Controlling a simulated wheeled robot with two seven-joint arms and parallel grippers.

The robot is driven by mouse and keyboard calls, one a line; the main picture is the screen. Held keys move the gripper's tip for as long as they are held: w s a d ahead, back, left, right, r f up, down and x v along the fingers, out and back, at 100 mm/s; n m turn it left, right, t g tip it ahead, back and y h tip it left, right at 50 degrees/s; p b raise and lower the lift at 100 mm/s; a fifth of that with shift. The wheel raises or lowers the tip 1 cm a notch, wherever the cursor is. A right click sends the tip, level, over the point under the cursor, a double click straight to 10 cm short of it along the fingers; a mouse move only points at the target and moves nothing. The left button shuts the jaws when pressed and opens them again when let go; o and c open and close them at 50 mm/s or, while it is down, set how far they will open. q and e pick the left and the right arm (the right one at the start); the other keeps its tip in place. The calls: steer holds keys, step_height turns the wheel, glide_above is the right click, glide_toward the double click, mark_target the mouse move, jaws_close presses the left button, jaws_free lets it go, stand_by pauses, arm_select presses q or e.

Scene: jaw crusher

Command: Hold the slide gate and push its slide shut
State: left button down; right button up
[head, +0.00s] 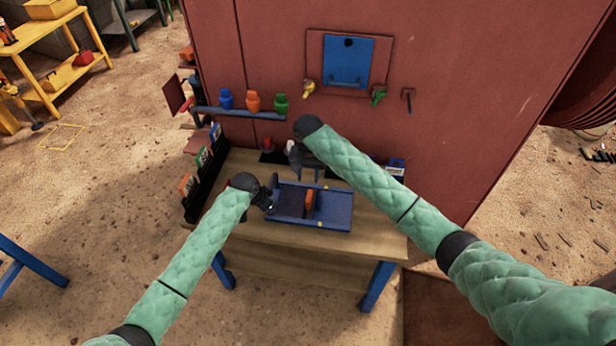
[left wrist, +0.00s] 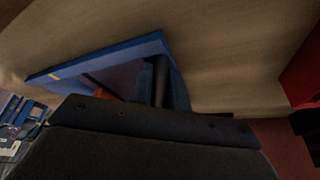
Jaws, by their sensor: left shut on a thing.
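The slide gate (head: 335,219) is a blue tray-like frame lying on the wooden table, with yellow marks on its rim. Its dark slide plate (head: 291,202) sits in the left part of the frame, with an upright orange handle (head: 309,200) near the middle. My left gripper (head: 268,200) is shut on the frame's left end. In the left wrist view the blue frame (left wrist: 150,47) shows close up, partly hidden by my gripper body. My right gripper (head: 305,173) points down just behind the frame's far edge, its fingers apart and empty.
The wooden table (head: 265,239) has a black rack of boxes (head: 205,170) along its left side. A red machine wall (head: 270,60) stands behind it, with a shelf of blue, orange and green jars (head: 252,102). The table's front strip is clear.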

arm_select(q)
steer(key=c, duration=1.3)
jaws_free()
